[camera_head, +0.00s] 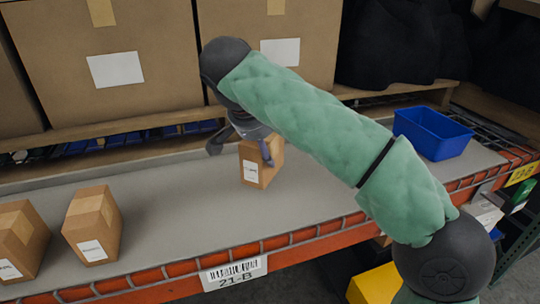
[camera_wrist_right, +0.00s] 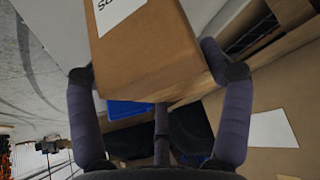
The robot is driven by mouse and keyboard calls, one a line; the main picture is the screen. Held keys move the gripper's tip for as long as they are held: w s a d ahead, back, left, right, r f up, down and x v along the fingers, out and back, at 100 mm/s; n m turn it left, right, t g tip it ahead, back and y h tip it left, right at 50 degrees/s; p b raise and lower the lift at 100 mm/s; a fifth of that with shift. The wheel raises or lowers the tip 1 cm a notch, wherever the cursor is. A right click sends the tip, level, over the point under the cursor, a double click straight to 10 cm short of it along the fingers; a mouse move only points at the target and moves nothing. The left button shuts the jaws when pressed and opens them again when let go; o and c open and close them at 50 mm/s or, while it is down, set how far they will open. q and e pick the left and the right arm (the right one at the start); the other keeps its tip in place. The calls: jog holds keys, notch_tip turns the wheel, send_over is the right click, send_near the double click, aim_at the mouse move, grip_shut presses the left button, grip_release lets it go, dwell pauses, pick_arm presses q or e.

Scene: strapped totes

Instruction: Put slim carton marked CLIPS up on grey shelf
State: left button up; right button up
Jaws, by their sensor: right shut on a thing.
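A slim brown carton (camera_head: 251,170) with a white label is upright at the middle of the grey shelf (camera_head: 190,200). My right gripper (camera_head: 242,148) is shut on its upper part from behind and above. In the right wrist view the carton (camera_wrist_right: 148,55) fills the space between the two fingers (camera_wrist_right: 152,72), and its label is cut off with only a couple of letters showing. The label is too small to read in the head view. I cannot tell whether the carton's base touches the shelf. My left gripper is not in view.
Two brown cartons (camera_head: 93,225) (camera_head: 22,238) stand at the shelf's left. A blue bin (camera_head: 432,133) is at the right end. Large boxes (camera_head: 105,55) stand on a ledge behind. An orange beam (camera_head: 185,270) edges the front. Grey surface is free beside the held carton.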

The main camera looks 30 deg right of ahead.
jog(key=shift+w+d+f, duration=0.2)
jog(key=shift+f, duration=0.05)
jog(key=f, duration=0.3)
jog(key=shift+s+d, duration=0.1)
jog(key=shift+d, duration=0.2)
jog(key=shift+a+f, duration=0.1)
jog(key=shift+f, duration=0.2)
jog(key=shift+f, duration=0.1)
jog(key=o, duration=1.4)
jog(key=shift+c, duration=0.2)
jog(key=shift+r, duration=0.25)
jog(key=v, duration=1.1)
jog(key=shift+a+r, duration=0.25)
